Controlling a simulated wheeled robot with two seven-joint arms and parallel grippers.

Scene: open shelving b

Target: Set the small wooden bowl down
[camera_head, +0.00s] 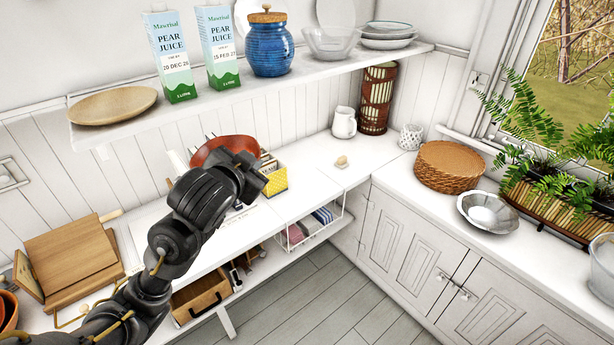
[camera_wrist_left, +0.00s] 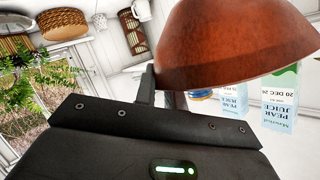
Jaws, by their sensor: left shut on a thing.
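The small wooden bowl (camera_head: 222,145) is reddish brown and round. My left gripper (camera_head: 248,163) is shut on it and hides part of it in the head view. In the left wrist view the bowl (camera_wrist_left: 235,40) fills the upper right, and a dark finger of my left gripper (camera_wrist_left: 148,86) shows at its left edge. In the head view the bowl appears over the counter, below the wall shelf. Its underside and any contact with a surface are hidden. My right gripper is not in view.
The wall shelf (camera_head: 205,103) carries a wooden plate (camera_head: 112,105), two juice cartons (camera_head: 174,60), a blue jar (camera_head: 269,50) and glass bowls. On the white counter (camera_head: 315,163) stand a yellow box (camera_head: 277,181), a jug (camera_head: 344,122) and wooden boards (camera_head: 72,255). Bare counter lies around the small egg-like item (camera_head: 342,161).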

